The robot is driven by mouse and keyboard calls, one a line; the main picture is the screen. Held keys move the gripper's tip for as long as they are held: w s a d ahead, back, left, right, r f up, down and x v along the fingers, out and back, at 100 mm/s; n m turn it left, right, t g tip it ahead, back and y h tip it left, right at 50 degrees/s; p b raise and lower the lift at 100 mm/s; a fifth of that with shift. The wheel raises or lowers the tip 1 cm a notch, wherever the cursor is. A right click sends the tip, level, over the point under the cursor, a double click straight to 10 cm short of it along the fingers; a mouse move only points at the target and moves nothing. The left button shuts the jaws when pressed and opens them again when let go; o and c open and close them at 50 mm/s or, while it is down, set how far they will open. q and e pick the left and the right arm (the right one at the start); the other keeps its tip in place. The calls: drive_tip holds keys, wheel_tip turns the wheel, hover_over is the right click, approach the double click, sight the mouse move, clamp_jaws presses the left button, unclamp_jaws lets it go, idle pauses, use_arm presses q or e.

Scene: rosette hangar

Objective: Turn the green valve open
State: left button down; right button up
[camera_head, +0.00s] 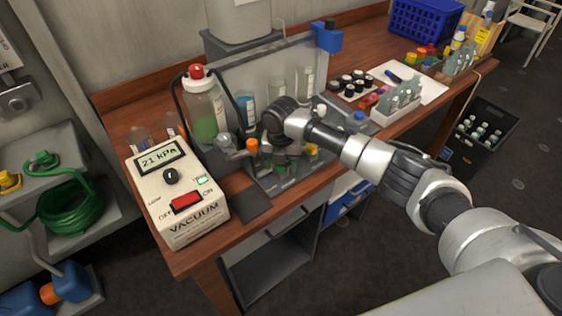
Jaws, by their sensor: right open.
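I cannot tell whether the fingers touch anything. My left gripper is not in view.
A white vacuum box (180,220) reading 21 kPa stands at the bench's front left. A red-capped bottle (204,110) with green liquid and dark tubing is behind it. Clear panels (250,75) stand behind the gripper.

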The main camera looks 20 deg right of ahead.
wheel_tip(320, 180, up, 11)
drive_tip(key=b, duration=0.1)
idle(0.5)
drive_tip(key=shift+f, duration=0.15)
